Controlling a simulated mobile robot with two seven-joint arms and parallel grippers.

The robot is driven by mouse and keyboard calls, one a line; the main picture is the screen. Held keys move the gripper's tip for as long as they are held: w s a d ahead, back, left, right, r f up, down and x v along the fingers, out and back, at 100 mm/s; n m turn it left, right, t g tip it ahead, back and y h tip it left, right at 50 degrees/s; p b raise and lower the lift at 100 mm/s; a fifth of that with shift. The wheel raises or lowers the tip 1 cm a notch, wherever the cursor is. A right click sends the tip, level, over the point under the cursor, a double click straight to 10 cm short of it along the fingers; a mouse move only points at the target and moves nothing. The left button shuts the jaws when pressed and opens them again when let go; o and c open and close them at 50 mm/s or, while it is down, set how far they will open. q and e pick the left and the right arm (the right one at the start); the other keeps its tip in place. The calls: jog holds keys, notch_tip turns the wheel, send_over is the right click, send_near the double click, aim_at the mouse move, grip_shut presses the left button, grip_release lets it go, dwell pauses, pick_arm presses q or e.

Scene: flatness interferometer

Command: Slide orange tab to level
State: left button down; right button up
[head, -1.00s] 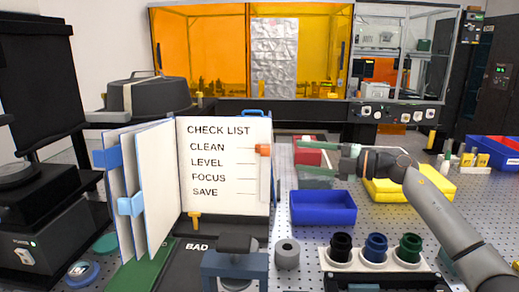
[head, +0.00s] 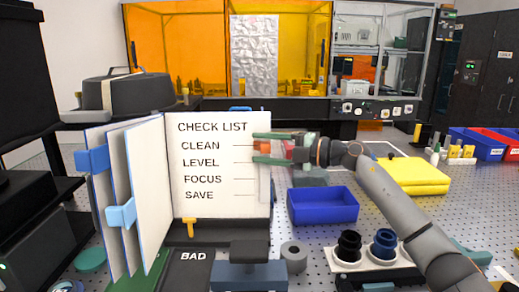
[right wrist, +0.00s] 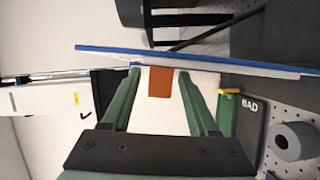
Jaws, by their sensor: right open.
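The checklist board (head: 210,205) stands upright with the lines CLEAN, LEVEL, FOCUS and SAVE. The orange tab (right wrist: 160,82) is at the board's right edge, at about the height of the CLEAN line, above LEVEL. My right gripper (head: 256,148) comes in from the right and is open. Its green fingers are at the board's edge, one above and one below the tab. In the right wrist view the tab lies between the two fingers (right wrist: 158,85), with a gap on each side. In the head view the fingers partly hide it. My left gripper is out of view.
White pages with blue clips (head: 122,214) stand left of the board. A blue bin (head: 322,206) sits right of it, below my right arm. A grey ring (head: 293,254) and dark-capped holders (head: 383,243) are in front. Yellow cases (head: 412,175) lie farther right.

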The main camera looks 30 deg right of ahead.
grip_shut()
dwell(0.4)
dwell(1.0)
